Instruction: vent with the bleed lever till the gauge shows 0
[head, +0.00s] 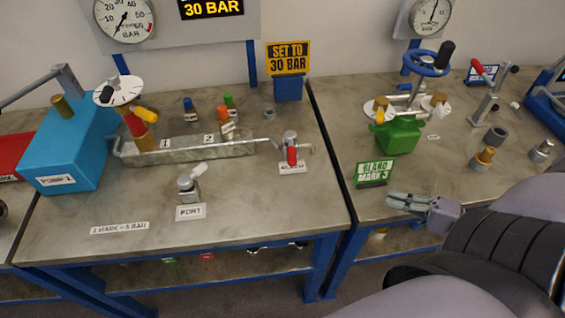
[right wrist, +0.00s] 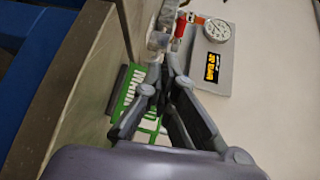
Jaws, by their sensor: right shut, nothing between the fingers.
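The bleed lever looks to be the red handle (head: 292,155) on a small metal valve (head: 290,138) at the right end of the left bench; its label is too small to read. It hangs downward. A red part (right wrist: 180,25) at the top of the right wrist view may be the same lever. The round gauge (head: 124,15), marked in BAR, is on the back panel; it also shows in the right wrist view (right wrist: 217,30). I cannot read its needle surely. My right gripper (head: 392,201) is shut and empty, in front of the green sign, apart from the lever. My left gripper is out of view.
A metal tray (head: 190,155) leads toward the valve. A green sign (head: 374,172) and green can (head: 398,135) stand on the right bench. A yellow "SET TO 30 BAR" sign (head: 288,57) stands behind the valve. The left bench's front right is clear.

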